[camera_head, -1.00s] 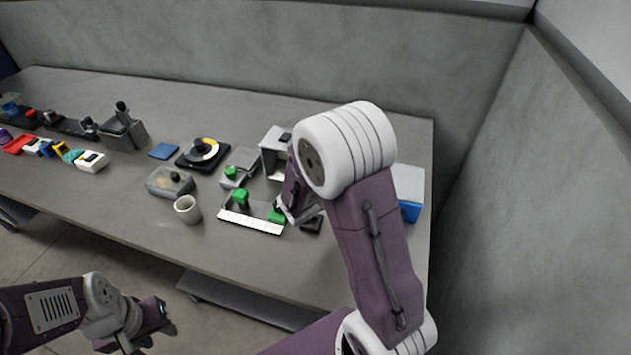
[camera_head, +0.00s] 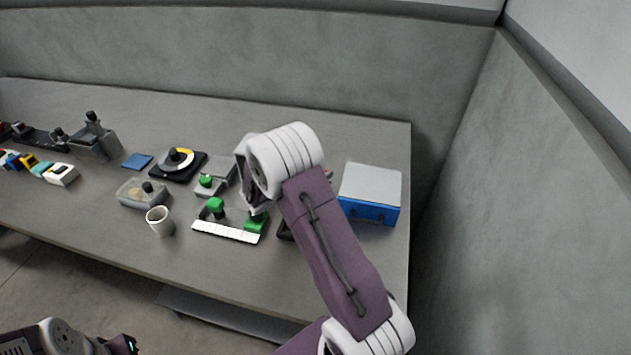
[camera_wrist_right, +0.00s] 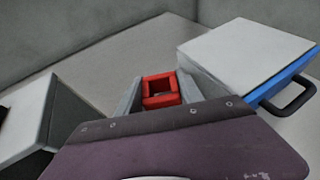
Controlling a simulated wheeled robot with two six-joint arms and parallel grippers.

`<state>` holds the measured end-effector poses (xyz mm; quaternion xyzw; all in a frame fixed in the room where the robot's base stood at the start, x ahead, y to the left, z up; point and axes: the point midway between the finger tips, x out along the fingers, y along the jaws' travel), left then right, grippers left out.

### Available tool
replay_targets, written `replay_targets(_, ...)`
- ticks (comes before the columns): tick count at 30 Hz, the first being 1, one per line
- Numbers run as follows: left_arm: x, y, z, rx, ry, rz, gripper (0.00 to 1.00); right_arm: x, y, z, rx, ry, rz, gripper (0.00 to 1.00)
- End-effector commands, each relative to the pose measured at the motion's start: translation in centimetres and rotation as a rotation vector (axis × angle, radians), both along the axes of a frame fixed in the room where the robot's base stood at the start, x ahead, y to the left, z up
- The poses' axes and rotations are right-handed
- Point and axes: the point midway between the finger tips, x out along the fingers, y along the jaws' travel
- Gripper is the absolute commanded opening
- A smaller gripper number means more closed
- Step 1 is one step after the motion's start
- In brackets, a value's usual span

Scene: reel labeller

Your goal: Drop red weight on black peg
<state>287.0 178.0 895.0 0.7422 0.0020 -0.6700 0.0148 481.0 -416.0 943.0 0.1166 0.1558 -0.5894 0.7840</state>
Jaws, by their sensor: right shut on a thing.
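The red weight (camera_wrist_right: 161,92) is a square red block with an opening, held between the grey fingers of my right gripper (camera_wrist_right: 158,97) in the right wrist view. In the head view my right forearm hides that gripper; a small reddish bit shows just past the arm, left of the blue box. The black peg cannot be made out; a black piece (camera_head: 285,231) on the table is partly hidden behind my right arm. My left gripper (camera_head: 124,345) is low at the bottom edge, away from the table, and its jaws are unclear.
A blue box with a grey lid (camera_head: 371,188) and handle stands right of my right gripper. A grey housing (camera_wrist_right: 28,112) stands to its left. A white strip with green knobs (camera_head: 226,231), a cup (camera_head: 160,221) and a dial (camera_head: 176,161) lie further left. The back right table is clear.

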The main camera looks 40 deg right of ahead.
Motion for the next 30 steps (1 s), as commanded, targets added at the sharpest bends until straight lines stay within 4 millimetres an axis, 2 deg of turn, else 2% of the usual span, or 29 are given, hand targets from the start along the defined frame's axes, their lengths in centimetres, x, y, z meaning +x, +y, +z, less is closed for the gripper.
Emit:
replay_targets(3, 0.0, 0.0, 0.1, 0.0, 0.0, 0.0, 0.36, 1.3, -0.3, -0.7, -0.001, 0.0, 0.0, 0.0)
replay_targets(8, 0.0, 0.0, 0.1, 0.0, 0.0, 0.0, 0.36, 1.7, -0.4, -1.0, -0.001, -0.002, 0.001, 0.0)
replay_targets(16, 0.0, 0.0, -0.2, 0.0, 0.0, 0.0, 0.36, 1.7, -0.4, -4.9, -0.001, 0.001, 0.001, 0.0)
replay_targets(27, 0.0, 0.0, -0.7, 0.0, 0.0, 0.0, 0.36, 1.7, -0.4, -5.4, -0.001, -0.001, 0.001, 0.0)
replay_targets(28, 0.0, 0.0, -0.7, 0.0, 0.0, 0.0, 0.36, 1.7, -0.4, -5.5, 0.0, 0.0, 0.001, 0.46)
replay_targets(30, 0.0, 0.0, -0.5, 0.0, 0.0, 0.0, 0.36, 1.7, -0.4, -5.4, 0.0, 0.0, 0.001, 0.65)
